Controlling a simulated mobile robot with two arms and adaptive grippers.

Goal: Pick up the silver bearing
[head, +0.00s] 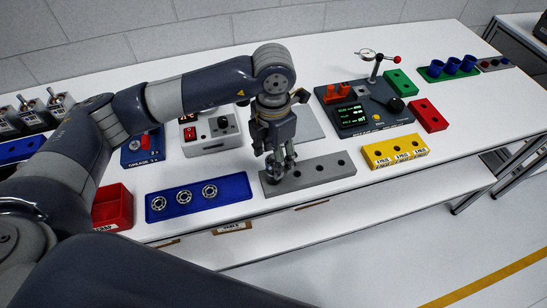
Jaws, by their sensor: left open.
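Several silver ring-shaped bearings (184,196) lie in a row in the blue tray (232,198) near the table's front edge. My left gripper (281,168) points down over the left end of a grey block with round holes (318,176), to the right of the blue tray. Its fingers hide that end of the block. I cannot tell whether they touch the block, and no bearing shows clearly between them. My right gripper is not in view.
A red bin (113,209) stands left of the blue tray. A yellow block (394,151) is to the right of the grey block. A grey control box (211,130) and a dark device with a green display (362,117) stand behind.

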